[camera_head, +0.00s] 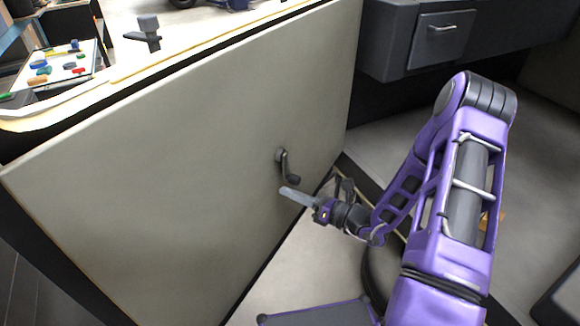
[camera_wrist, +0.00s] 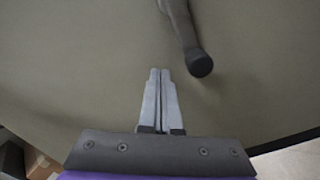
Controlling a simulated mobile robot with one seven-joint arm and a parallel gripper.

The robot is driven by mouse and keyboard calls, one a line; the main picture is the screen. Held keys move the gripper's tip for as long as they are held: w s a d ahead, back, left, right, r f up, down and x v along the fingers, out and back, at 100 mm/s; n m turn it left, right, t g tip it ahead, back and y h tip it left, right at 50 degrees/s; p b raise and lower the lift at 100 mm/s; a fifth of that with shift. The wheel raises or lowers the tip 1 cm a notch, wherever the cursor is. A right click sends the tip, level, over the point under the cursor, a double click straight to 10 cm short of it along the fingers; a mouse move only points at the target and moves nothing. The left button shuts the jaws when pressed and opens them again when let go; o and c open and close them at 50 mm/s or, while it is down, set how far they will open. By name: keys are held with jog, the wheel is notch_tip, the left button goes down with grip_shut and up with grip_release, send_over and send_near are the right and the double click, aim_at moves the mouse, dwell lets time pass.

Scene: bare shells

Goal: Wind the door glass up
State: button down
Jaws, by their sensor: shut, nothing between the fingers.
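The door panel (camera_head: 190,150) is a large grey-beige face slanting across the middle of the head view. A dark window crank (camera_head: 284,160) is mounted on it, its arm pointing down and a little right to a dark knob (camera_head: 293,180). No door glass can be made out above the panel's top edge. My gripper (camera_head: 283,191) is just below the crank, apart from the knob. In the wrist view its two grey fingers (camera_wrist: 160,72) are together with nothing between them. The crank's knob (camera_wrist: 199,63) hangs to the right of the fingertips, not touching them.
A dark dashboard with a handled compartment (camera_head: 441,38) stands at the upper right. A tray of coloured pieces (camera_head: 62,66) lies at the upper left beyond the door. Open floor (camera_head: 300,260) shows between the door and my arm.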

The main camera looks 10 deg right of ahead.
aim_at(299, 181)
jog(key=shift+w+d, duration=0.4)
jog(key=shift+w, duration=0.2)
jog(key=shift+w+d, duration=0.55)
jog(key=shift+w, duration=0.2)
jog(key=shift+w+d+r, duration=0.1)
jog(key=shift+w+d, duration=0.45)
jog(key=shift+w, duration=0.05)
jog(key=shift+w+d, duration=0.55)
jog(key=shift+w, duration=0.1)
